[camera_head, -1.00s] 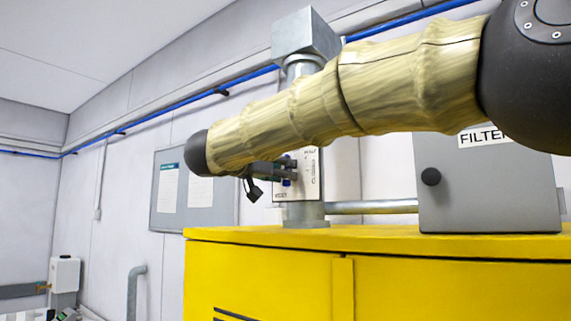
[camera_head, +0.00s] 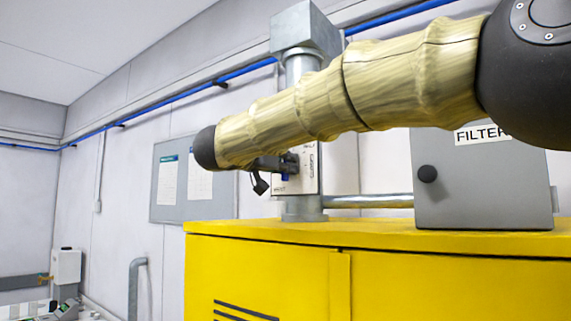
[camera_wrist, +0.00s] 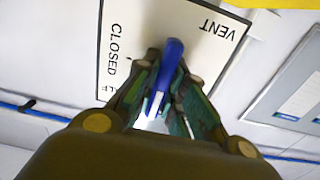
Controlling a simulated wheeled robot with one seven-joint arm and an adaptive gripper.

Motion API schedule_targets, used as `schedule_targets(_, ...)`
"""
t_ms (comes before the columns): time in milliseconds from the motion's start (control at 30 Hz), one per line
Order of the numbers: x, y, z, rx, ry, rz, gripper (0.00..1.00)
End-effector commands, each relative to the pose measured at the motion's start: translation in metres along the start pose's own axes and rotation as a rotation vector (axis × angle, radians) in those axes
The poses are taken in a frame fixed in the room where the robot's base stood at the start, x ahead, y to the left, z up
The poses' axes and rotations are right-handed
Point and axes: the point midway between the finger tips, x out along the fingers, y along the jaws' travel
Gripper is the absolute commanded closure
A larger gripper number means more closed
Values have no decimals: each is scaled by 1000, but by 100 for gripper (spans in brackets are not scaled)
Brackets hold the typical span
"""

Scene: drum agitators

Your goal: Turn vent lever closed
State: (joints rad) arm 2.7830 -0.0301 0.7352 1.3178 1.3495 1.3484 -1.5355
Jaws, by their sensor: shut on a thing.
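The vent lever is a blue handle (camera_wrist: 165,75) on a white plate (camera_wrist: 205,50) marked VENT and CLOSED, both seen in the wrist view. The lettering appears rotated there. My gripper (camera_wrist: 158,105) is shut on the blue lever, with one finger on each side of it. In the head view the plate (camera_head: 310,178) is on the grey vertical pipe above the yellow cabinet, and my gripper (camera_head: 288,164) reaches to its face. My forearm and fingers hide most of the lever there, and I cannot tell its exact angle.
The yellow cabinet (camera_head: 260,265) stands below my arm. A grey FILTER box (camera_head: 480,190) with a black knob sits on it at right. A horizontal pipe (camera_head: 370,201) joins the box and vent pipe. A notice board (camera_head: 182,180) hangs on the left wall.

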Motion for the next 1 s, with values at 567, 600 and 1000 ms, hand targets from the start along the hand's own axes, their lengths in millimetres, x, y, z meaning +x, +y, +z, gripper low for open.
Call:
schedule_targets(567,-2,3,-3,231,7,-6,100)
schedule_targets(600,-2,4,-2,266,7,-6,100)
schedule_targets(1000,-2,7,-1,648,7,-7,100)
